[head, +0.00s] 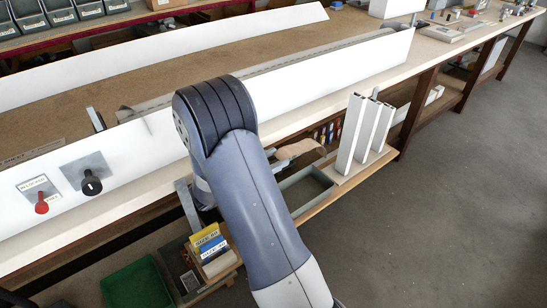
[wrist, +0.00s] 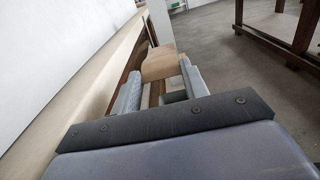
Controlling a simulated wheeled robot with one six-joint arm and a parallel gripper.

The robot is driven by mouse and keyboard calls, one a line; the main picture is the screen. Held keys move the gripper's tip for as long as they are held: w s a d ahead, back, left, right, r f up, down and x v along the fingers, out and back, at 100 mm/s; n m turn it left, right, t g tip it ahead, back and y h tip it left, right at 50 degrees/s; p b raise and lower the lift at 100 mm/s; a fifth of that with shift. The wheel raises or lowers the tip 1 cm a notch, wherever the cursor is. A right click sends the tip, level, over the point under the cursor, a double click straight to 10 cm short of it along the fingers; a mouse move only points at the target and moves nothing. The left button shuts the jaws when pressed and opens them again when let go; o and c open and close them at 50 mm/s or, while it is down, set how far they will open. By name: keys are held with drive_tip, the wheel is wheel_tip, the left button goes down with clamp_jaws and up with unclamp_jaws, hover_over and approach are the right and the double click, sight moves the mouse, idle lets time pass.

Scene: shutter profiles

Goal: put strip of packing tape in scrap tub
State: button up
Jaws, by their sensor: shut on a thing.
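My gripper (head: 284,158) is beside the front edge of the bench, partly hidden by my arm in the head view. It is shut on a tan strip of packing tape (head: 308,147), which sticks out to the right. In the wrist view my gripper (wrist: 162,88) shows its two grey fingers with the brown strip (wrist: 170,64) at and beyond their tips. A grey-green open tub (head: 308,193) sits on the low shelf just below and right of my gripper. It looks empty where seen. A green tub (head: 138,287) stands lower at the left. I see no label telling which is the scrap tub.
Upright white profiles (head: 358,135) stand right of the grey-green tub. Yellow and blue labelled boxes (head: 208,242) lie left of my arm. A long white profile (head: 330,75) runs along the bench. The grey floor (head: 440,220) at right is clear.

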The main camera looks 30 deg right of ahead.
wheel_tip(320, 180, down, 9)
drive_tip(key=b, duration=0.6)
drive_tip(key=shift+f, duration=0.15)
drive_tip(key=o, duration=1)
drive_tip(key=shift+o, duration=0.2)
drive_tip(key=a, duration=1)
drive_tip(key=shift+s+a, duration=0.4)
drive_tip(key=shift+s, duration=0.05)
